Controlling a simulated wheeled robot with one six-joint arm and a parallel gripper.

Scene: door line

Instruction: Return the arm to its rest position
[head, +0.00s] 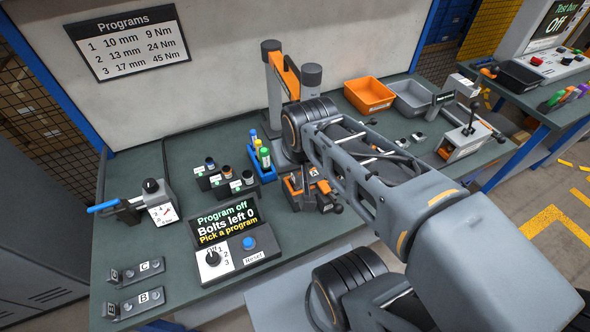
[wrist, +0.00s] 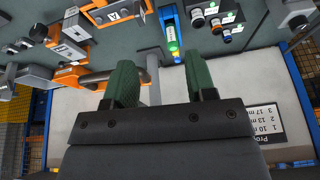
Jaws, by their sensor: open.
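My arm (head: 385,190) reaches from the lower right of the head view over the workbench (head: 140,258), bent, with its far joints near the back panel. My gripper (wrist: 161,84) shows in the wrist view as two green fingers set well apart, with nothing held between them. Its fingertips cannot be made out in the head view. In the wrist view, a blue rack (wrist: 170,20) with coloured pieces lies beyond the fingers.
The display box (head: 228,222) reads "Program off, Bolts left 0". A blue-handled device (head: 150,205) stands left. An orange bin (head: 369,95) and a grey bin (head: 411,98) sit at the back right. A lever box (head: 464,138) stands near the right end.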

